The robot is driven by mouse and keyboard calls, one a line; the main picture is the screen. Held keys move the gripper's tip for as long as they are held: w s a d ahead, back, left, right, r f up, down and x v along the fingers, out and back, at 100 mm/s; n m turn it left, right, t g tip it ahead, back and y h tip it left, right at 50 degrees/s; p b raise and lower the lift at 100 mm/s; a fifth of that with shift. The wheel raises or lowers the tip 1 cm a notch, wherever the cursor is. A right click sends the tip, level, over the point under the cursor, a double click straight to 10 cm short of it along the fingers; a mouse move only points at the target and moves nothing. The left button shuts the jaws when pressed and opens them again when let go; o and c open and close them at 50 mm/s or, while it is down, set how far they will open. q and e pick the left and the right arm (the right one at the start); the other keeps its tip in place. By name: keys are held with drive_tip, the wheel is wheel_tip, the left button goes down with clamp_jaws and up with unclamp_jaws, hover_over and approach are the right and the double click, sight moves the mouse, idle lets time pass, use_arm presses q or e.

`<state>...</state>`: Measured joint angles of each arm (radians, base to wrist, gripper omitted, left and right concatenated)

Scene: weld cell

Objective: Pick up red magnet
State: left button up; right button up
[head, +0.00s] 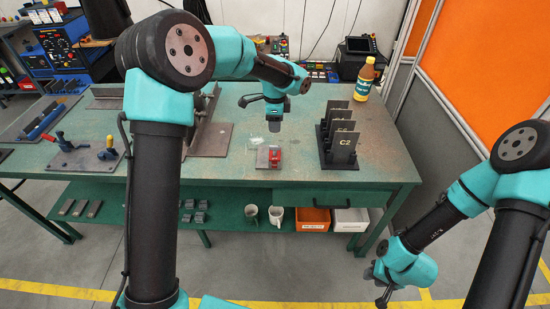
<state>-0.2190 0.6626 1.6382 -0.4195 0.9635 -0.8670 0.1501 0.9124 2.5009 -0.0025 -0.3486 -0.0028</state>
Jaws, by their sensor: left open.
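The red magnet (275,157) is a small red block on the green worktable (310,172). It sits at the right side of a small grey plate (263,160), near the table's front edge. My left gripper (273,127) hangs above and behind the magnet in the picture, pointing down. It is open and apart from the magnet, with nothing seen in it; its fingers are small and hard to make out. My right gripper (382,296) is low at the right, off the table and far from the magnet. Its finger opening is too unclear to judge.
A rack of upright dark plates (340,140) stands right of the magnet. A welded metal fixture (208,138) stands to its left. A yellow bottle (365,80) stands at the back right. Bare tabletop lies between magnet and rack.

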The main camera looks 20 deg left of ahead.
use_arm(q)
hover_over(275, 150)
drive_tip(key=f, duration=0.7)
drive_tip(key=shift+w+a, duration=0.15)
drive_tip(key=shift+w, duration=0.2)
drive_tip(key=shift+s+f, duration=0.1)
drive_tip(key=shift+f, duration=2.55)
clamp_jaws()
drive_tip(key=shift+r, duration=0.1)
